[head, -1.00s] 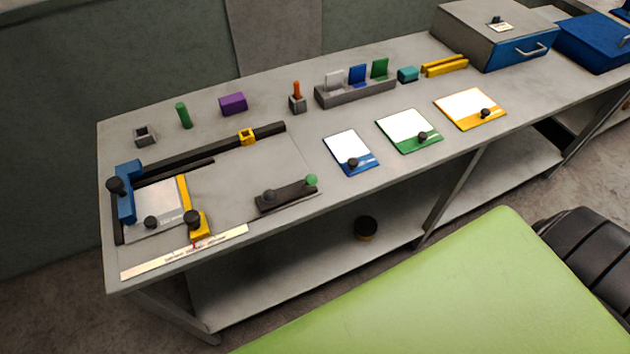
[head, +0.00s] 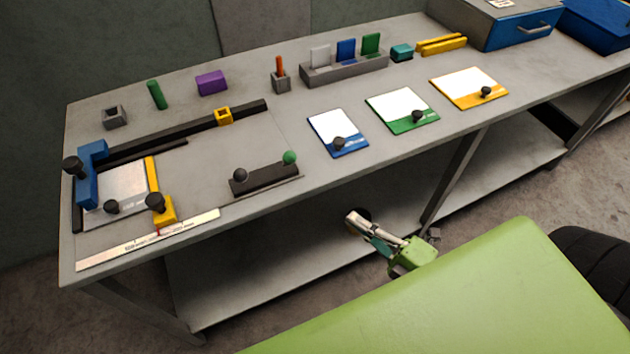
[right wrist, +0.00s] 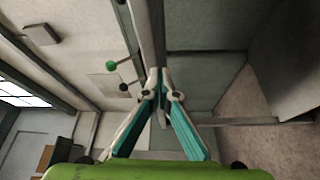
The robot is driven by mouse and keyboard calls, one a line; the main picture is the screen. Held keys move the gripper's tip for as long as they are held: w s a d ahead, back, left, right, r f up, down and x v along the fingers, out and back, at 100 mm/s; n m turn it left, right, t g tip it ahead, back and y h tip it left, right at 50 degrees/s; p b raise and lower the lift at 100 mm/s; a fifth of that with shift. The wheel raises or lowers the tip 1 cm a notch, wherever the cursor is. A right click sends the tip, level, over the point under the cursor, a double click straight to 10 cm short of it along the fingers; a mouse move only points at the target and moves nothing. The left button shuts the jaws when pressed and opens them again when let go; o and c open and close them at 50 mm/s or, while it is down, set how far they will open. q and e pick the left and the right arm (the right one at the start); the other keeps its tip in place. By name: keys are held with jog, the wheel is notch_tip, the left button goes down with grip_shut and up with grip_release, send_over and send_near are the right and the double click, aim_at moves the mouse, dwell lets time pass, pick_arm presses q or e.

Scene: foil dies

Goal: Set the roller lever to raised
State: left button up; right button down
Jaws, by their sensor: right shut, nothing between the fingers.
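A long dark block (head: 266,180) lies near the bench's front edge, with a black knob (head: 240,175) at its left end and a green ball (head: 289,157) at its right end; it looks like the roller lever's unit. The green ball (right wrist: 111,66) and a dark knob (right wrist: 123,87) also show in the right wrist view. My right gripper (head: 350,217) is below the bench top's front edge, to the right of the block and apart from it. Its fingers (right wrist: 158,78) meet at the tips, with nothing between them. My left gripper is not in view.
Blue (head: 337,133), green (head: 402,111) and yellow (head: 469,88) framed plates lie right of the block. A slide fixture with a blue bracket (head: 90,175) and a ruler strip (head: 150,240) are at the left. The bench top has clear room behind the block.

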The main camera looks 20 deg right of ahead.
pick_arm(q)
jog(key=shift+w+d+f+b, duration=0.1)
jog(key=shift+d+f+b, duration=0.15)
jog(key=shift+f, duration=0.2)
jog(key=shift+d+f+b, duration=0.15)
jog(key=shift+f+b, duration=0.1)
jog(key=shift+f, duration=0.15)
pick_arm(e)
jog(key=s+a+r+n+y, duration=0.3)
jog(key=r+n, duration=0.3)
jog(key=r, duration=0.2)
jog(key=shift+s+a+r+g+y, duration=0.2)
jog(key=shift+r+g+y, duration=0.15)
jog(key=shift+y, duration=0.55)
jog(key=shift+w, duration=0.1)
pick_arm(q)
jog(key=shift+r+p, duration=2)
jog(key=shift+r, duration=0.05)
pick_arm(e)
send_near(287, 160)
jog(key=shift+a+f+x, duration=0.1)
jog(key=shift+f+x, duration=0.1)
jog(key=shift+x, duration=0.75)
jog(key=shift+a+f+x, duration=0.1)
jog(key=shift+f+x, duration=0.05)
jog(key=shift+x, duration=0.8)
jog(key=shift+a+f+x, duration=0.15)
jog(key=shift+f+x, duration=0.05)
jog(key=shift+x, duration=0.7)
